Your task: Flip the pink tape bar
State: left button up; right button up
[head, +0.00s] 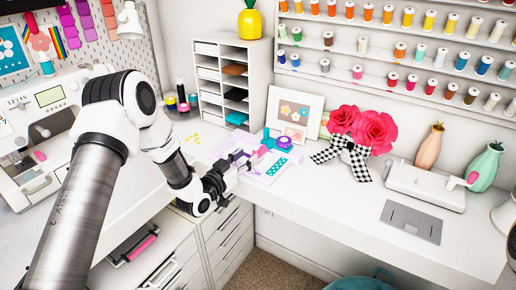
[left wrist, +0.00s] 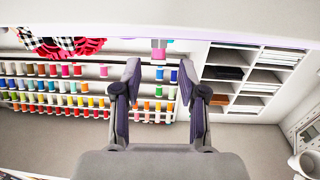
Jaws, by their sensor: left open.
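My left gripper (head: 240,160) reaches in over the white desk, low above its front corner edge. Its two fingers are open with nothing between them, as the left wrist view also shows (left wrist: 160,75). A small pink piece (head: 262,151), which looks like the pink tape bar, is just beyond the fingertips, beside a purple tape roll (head: 284,142). In the upside-down left wrist view a pink-ended grey piece (left wrist: 158,50) lies ahead between the fingertips, apart from them. Its full shape is too small to tell. My right gripper is out of view.
Behind are a white shelf unit (head: 224,75), a framed picture (head: 295,112) and pink flowers (head: 362,130). A sewing machine (head: 45,125) is at left.

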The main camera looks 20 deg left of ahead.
aim_at(255, 148)
pick_arm(q)
jog(key=w, duration=0.1)
jog(key=w+p, duration=0.1)
jog(key=w, duration=0.1)
jog(key=w+d, duration=0.1)
jog(key=w, duration=0.1)
jog(key=shift+w+d+r, duration=0.1)
jog(key=shift+w+r, duration=0.15)
jog(key=shift+r, duration=0.05)
jog(key=shift+w+f, duration=0.1)
jog(key=shift+f, duration=0.05)
jog(key=shift+s+r, duration=0.2)
grip_shut()
